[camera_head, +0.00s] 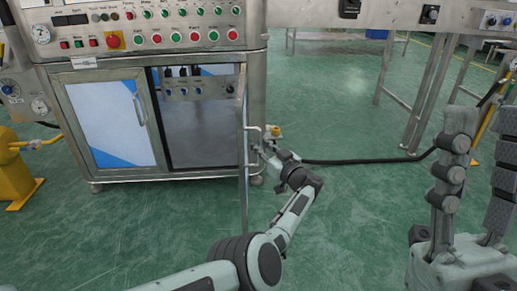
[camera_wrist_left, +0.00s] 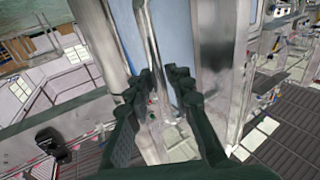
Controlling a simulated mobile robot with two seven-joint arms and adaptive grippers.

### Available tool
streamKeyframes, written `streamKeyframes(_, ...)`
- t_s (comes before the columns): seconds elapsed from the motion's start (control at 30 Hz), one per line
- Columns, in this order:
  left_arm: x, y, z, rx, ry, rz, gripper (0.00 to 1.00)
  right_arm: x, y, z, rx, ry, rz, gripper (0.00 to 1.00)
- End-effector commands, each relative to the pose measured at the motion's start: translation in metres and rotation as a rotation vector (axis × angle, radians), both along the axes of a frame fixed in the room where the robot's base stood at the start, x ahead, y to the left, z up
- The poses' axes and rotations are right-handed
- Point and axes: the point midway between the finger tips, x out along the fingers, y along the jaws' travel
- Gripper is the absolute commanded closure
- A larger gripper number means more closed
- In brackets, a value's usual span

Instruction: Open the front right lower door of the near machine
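The near machine (camera_head: 160,75) stands at the upper left of the head view. Its front right lower door (camera_head: 243,150) is swung open and seen almost edge-on, with the dark cabinet interior (camera_head: 200,130) exposed to its left. My left gripper (camera_head: 262,143) is at the right side of this door, by its handle. In the left wrist view, the door handle (camera_wrist_left: 150,40) is a vertical metal bar running between my left fingers (camera_wrist_left: 162,80). They are apart, with a gap showing beside the bar. My right gripper (camera_head: 482,135) is open, empty and pointing up at the right.
The front left lower door (camera_head: 115,118), white and blue, is closed. A control panel (camera_head: 150,25) with several buttons sits above. A black hose (camera_head: 360,161) lies on the green floor to the right. A yellow post (camera_head: 14,170) stands at the left. The floor in front is clear.

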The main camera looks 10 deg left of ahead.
Motion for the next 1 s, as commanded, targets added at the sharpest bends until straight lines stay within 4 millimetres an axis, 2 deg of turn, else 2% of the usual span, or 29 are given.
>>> streamKeyframes(0.2,-0.002,0.002,-0.007,-0.004,0.01,0.001,0.68,0.0,0.0,0.0,0.0,-0.001,0.0,0.6)
streamKeyframes(0.63,-0.011,-0.001,-0.009,0.003,0.01,0.008,0.68,0.0,0.0,0.0,0.0,0.0,0.0,0.6)
streamKeyframes(0.8,-0.02,-0.017,-0.01,-0.005,0.012,-0.003,0.68,0.0,0.0,0.0,0.0,0.0,0.0,0.6)
streamKeyframes(1.0,-0.054,-0.051,-0.01,-0.005,0.012,-0.002,0.68,0.0,0.0,-0.001,0.0,0.0,0.0,0.6)
